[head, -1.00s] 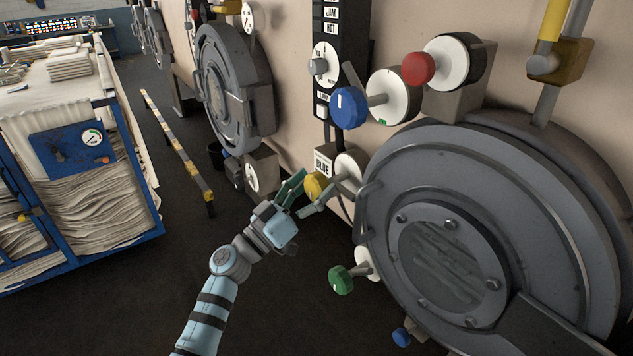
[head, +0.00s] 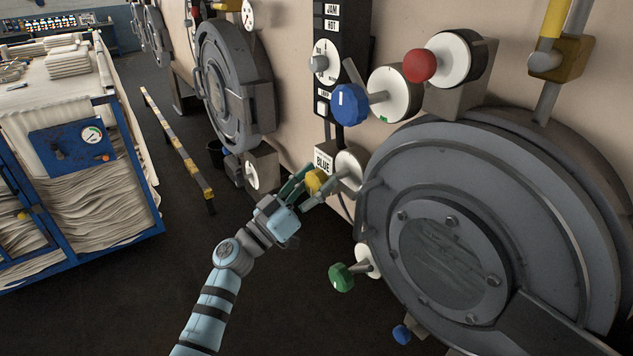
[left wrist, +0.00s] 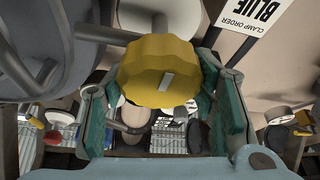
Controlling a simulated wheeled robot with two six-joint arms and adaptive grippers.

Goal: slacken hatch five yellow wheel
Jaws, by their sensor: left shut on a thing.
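The yellow wheel (head: 316,180) sits on a short shaft in front of a white dial, at the left edge of the large round hatch (head: 455,255). My left gripper (head: 308,187) has its two green-lined fingers on either side of the wheel and is shut on it. In the left wrist view the faceted yellow wheel (left wrist: 160,70) fills the upper middle between the fingers, with a pale mark on its face. The fingertips are partly hidden behind the wheel. My right gripper is not in view.
A blue knob (head: 349,105) and a red knob (head: 419,65) stick out above the yellow wheel. A green knob (head: 341,277) is below it. A sign reading BLUE (head: 324,162) is close behind. A blue-framed cloth cart (head: 135,245) stands left, with open floor between.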

